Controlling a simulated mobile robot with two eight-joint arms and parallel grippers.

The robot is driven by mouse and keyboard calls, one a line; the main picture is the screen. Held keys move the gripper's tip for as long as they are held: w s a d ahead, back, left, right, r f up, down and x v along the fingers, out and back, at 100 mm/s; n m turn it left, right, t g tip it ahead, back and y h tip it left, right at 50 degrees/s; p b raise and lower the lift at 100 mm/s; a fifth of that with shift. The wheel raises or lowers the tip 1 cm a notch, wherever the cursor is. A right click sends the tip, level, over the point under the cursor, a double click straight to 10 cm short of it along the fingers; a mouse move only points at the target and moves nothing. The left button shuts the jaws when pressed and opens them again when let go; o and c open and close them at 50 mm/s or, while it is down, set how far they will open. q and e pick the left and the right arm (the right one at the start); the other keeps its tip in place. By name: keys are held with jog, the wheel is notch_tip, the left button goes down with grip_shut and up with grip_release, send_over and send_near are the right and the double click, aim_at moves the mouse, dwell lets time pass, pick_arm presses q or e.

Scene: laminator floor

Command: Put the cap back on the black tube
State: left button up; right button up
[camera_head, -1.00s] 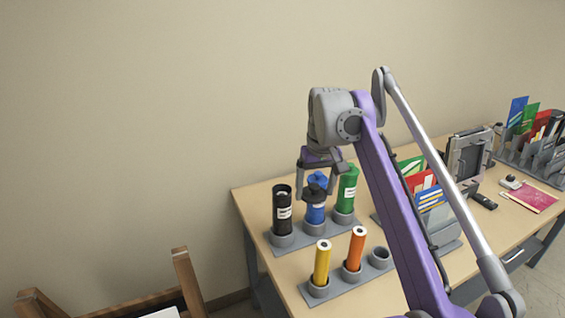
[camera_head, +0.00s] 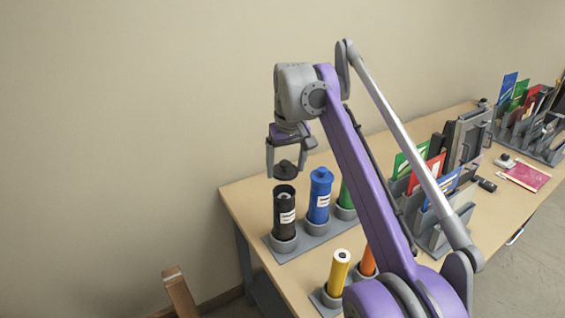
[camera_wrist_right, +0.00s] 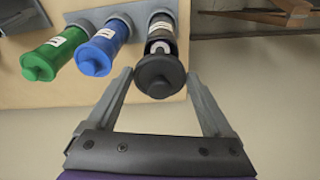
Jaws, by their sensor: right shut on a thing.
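My right gripper (camera_head: 286,174) is shut on the black cap (camera_head: 286,169). It holds the cap apart from and just above the open top of the black tube (camera_head: 284,212). The tube stands upright in the left socket of a grey rack (camera_head: 312,242). In the right wrist view the black cap (camera_wrist_right: 158,78) sits between the fingers (camera_wrist_right: 160,76), with the open mouth of the black tube (camera_wrist_right: 161,28) partly hidden behind it. My left gripper is not in view.
Capped blue (camera_head: 320,198) and green (camera_head: 346,196) tubes stand right of the black one; my arm partly hides the green. Yellow (camera_head: 338,272) and orange (camera_head: 367,262) tubes stand in front. A grey sorter (camera_head: 436,228) with coloured folders is to the right.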

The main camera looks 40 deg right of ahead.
jog(key=f+b, duration=0.2)
jog(key=f, duration=0.1)
jog(key=shift+w+f+b, duration=0.2)
jog(key=shift+f+b, duration=0.1)
jog(key=shift+b, duration=0.1)
jog(key=shift+s+f+b, duration=0.1)
jog(key=shift+f+b, duration=0.3)
jog(key=shift+f, duration=0.7)
jog(key=shift+r+p, duration=0.1)
jog(key=shift+p, duration=0.2)
dwell(0.3)
jog(key=shift+f, duration=0.2)
dwell(0.8)
jog(key=shift+p, duration=0.4)
dwell(0.5)
jog(key=o, duration=1.1)
